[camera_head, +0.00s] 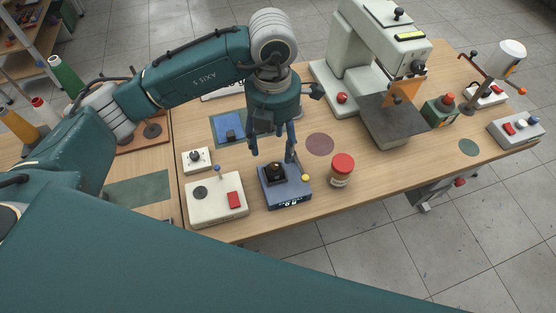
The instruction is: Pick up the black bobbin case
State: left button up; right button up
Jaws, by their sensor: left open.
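A small black piece, which looks like the black bobbin case (274,174), sits on top of a blue box-shaped device (289,191) near the front edge of the table. It is small in the picture, so its exact shape is hard to tell. My left gripper (272,157) points down just above it, with its fingers apart on either side. The fingers look empty. I cannot tell from this angle whether the fingertips reach down beside the black piece. My right gripper is not in view.
A red-lidded jar (342,170) stands right of the blue device. A white control box (217,199) with a red button stands to its left. A pale press-like machine (349,55) stands behind. A bare round mauve patch (320,145) lies on the wooden table (395,172).

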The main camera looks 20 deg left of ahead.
aim_at(274, 164)
pick_arm(q)
jog(key=f, duration=0.1)
jog(key=s+f, duration=0.1)
jog(key=f, duration=0.1)
jog(key=shift+p, duration=0.3)
jog(key=shift+f, duration=0.3)
notch_tip(274, 164, down, 5)
jog(key=shift+w+d+p, duration=0.1)
jog(key=shift+w+p, duration=0.05)
jog(key=shift+p, duration=1)
jog(key=shift+c, duration=1)
jog(key=c, duration=1.2)
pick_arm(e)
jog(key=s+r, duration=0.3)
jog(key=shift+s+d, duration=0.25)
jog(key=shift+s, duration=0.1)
